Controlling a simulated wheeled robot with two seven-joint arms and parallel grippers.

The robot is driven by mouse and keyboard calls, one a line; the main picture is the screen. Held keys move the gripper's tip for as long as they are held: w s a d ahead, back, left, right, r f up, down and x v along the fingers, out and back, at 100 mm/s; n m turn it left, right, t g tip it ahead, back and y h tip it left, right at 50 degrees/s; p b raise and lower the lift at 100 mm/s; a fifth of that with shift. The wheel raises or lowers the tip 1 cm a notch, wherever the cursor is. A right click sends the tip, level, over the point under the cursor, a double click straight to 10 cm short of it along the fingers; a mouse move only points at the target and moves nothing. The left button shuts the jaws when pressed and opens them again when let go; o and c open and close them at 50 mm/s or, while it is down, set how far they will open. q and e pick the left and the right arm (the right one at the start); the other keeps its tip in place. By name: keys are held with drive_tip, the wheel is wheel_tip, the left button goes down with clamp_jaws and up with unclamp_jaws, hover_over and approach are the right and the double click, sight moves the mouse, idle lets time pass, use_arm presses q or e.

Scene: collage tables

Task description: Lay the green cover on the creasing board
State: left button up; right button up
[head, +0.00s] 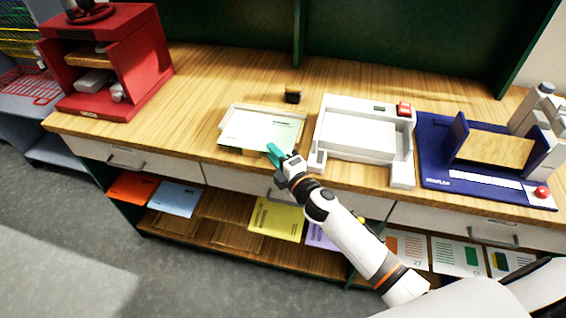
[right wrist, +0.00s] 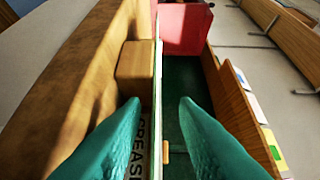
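A pale green sheet, which looks like the green cover (head: 286,134), lies over a low white board (head: 232,106) near the table's front edge. Its middle looks white in the head view. Lettering that begins "CREAS" (right wrist: 141,150) shows on the board's side in the right wrist view. My right gripper (head: 273,152) is at the front edge of the sheet and board. In the right wrist view its teal fingers (right wrist: 160,105) are apart, with a thin pale edge (right wrist: 157,75) between them. I cannot tell whether either finger touches it. My left gripper is not in view.
A wooden block (right wrist: 136,62) sits beside the board. A dark block (head: 292,96) stands behind it. A white machine (head: 360,137) and a blue press (head: 435,160) stand right, a red cabinet (head: 140,65) left. Coloured sheets, one yellow (head: 277,218), lie on the lower shelf.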

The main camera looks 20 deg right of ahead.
drive_tip(key=b+v, duration=0.1)
drive_tip(key=v, duration=1)
drive_tip(key=shift+s+b, duration=0.3)
drive_tip(key=shift+b, duration=0.1)
drive_tip(key=shift+f, duration=0.1)
